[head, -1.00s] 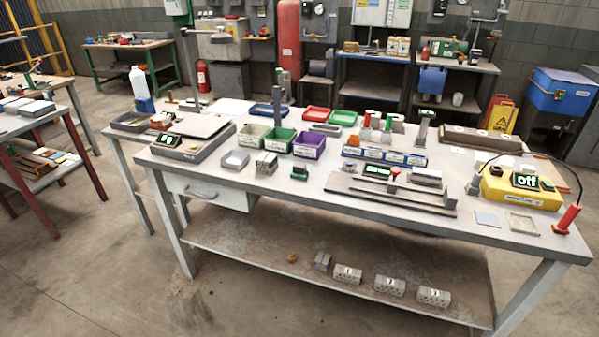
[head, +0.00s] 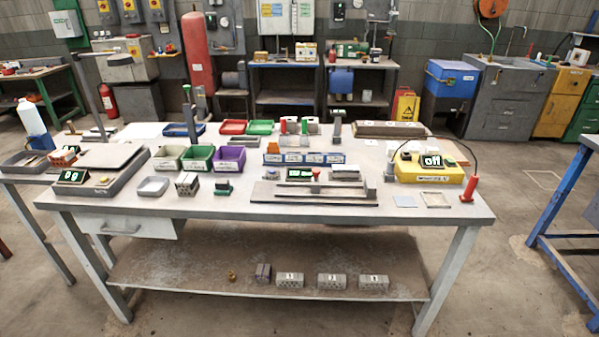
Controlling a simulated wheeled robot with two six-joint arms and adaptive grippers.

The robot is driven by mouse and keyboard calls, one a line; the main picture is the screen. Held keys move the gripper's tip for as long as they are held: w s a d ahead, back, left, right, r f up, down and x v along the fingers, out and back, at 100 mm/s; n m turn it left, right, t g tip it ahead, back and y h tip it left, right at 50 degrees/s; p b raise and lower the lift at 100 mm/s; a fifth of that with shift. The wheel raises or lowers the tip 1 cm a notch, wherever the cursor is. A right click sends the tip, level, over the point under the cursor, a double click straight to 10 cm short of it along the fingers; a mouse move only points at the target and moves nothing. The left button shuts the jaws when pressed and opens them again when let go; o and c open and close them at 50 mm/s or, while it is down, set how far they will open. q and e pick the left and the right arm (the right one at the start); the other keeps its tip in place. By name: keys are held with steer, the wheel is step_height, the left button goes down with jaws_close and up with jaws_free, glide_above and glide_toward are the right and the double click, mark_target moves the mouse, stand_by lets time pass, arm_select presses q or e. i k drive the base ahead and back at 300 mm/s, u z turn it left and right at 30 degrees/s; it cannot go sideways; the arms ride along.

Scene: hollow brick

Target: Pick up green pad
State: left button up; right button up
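A small dark green block-like piece (head: 224,188), which looks like the green pad, sits on the workbench top (head: 330,205) left of the middle. It stands just right of a grey hollow brick (head: 187,184) and in front of the purple bin (head: 229,159). It is too small to make out in detail. Neither of my grippers is in view, and nothing touches the green piece.
A grey dish (head: 153,186) and a scale (head: 118,160) stand to the left. A flat grey fixture (head: 300,199) lies to the right. A yellow box (head: 425,172) reading "off" is at the right. Several numbered hollow bricks (head: 331,281) lie on the lower shelf.

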mark_target(223, 187)
steer(key=u, duration=0.8)
steer(key=i, duration=0.95)
steer(key=u, duration=0.1)
